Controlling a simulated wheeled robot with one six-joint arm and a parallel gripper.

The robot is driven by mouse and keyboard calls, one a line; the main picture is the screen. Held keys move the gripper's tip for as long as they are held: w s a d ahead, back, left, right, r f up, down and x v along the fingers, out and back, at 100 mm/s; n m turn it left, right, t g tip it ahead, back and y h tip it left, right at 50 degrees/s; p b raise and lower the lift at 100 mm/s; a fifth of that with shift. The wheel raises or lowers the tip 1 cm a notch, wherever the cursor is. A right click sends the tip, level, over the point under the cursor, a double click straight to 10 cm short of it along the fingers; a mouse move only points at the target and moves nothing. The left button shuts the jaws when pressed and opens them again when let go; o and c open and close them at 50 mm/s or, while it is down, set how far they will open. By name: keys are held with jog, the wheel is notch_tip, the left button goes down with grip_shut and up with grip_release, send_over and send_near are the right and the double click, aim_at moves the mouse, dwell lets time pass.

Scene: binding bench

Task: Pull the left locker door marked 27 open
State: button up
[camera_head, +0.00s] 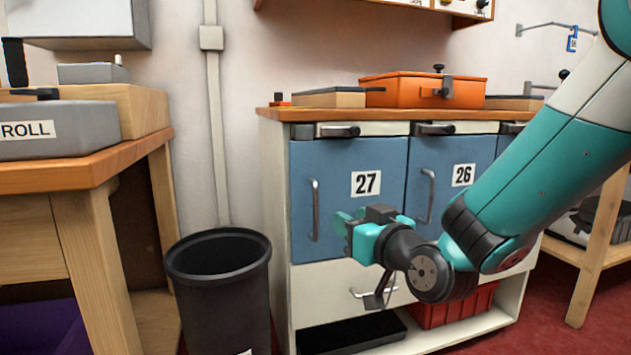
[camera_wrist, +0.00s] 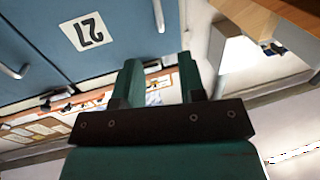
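The left locker door marked 27 (camera_head: 335,155) is blue and looks shut. Its upright grey bar handle (camera_head: 314,208) is near the door's left edge. In the wrist view the scene is upside down. There the door's 27 label (camera_wrist: 87,32) is at the upper left, and its handle (camera_wrist: 159,14) is at the top edge, beyond the fingertips. My gripper (camera_head: 346,228) is in front of the lower part of the door, right of the handle in the picture. In the wrist view its two teal fingers (camera_wrist: 158,70) stand apart with nothing between them.
Door 26 (camera_head: 452,160) is just right, with its own handle. A white drawer (camera_head: 330,280) lies below door 27. A dark bin (camera_head: 220,290) stands left of the cabinet, beside a wooden bench (camera_head: 90,170). An orange case (camera_head: 410,90) rests on the cabinet top.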

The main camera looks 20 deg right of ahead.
aim_at(317, 200)
jog(key=w+p, duration=0.4)
jog(key=w+a+p, duration=0.1)
jog(key=w+p, duration=0.3)
jog(key=w+a+p, duration=0.1)
jog(key=w+p, duration=0.3)
jog(key=shift+w+a+r, duration=0.2)
jog(key=shift+w, duration=0.15)
jog(key=shift+w+a+f+p, duration=0.1)
jog(key=shift+w+f+p, duration=0.1)
jog(key=shift+w+p, duration=0.3)
grip_shut()
